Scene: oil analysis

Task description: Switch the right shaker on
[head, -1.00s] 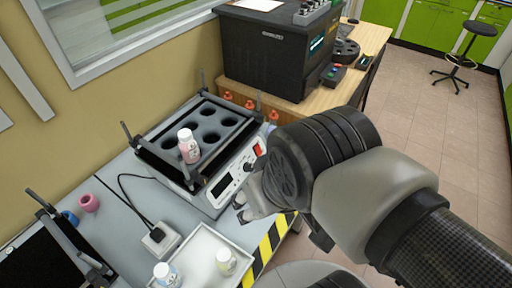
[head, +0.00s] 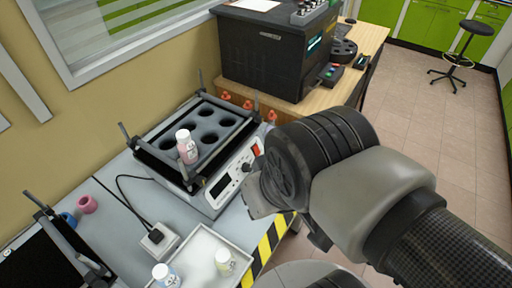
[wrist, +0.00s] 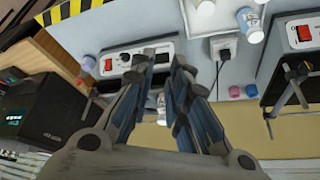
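The right shaker (head: 211,194) stands on the bench with a black multi-hole top and a pink-and-white bottle (head: 187,148) in one hole. Its light front panel has a display, a dark knob (head: 247,167) and a red switch (head: 256,151). The wrist view shows the red switch (wrist: 108,65) left of my fingers, with the picture upside down. My gripper (head: 257,205) is in front of the panel, below and apart from the switch. Whether the switch is pressed is too small to tell.
A second shaker (head: 75,235) stands at the left, with its red switch (wrist: 303,34) in the wrist view. A white tray (head: 203,237) with bottles and a plug socket (head: 157,238) lie between them. A black machine (head: 270,60) stands behind on a wooden table (head: 340,90).

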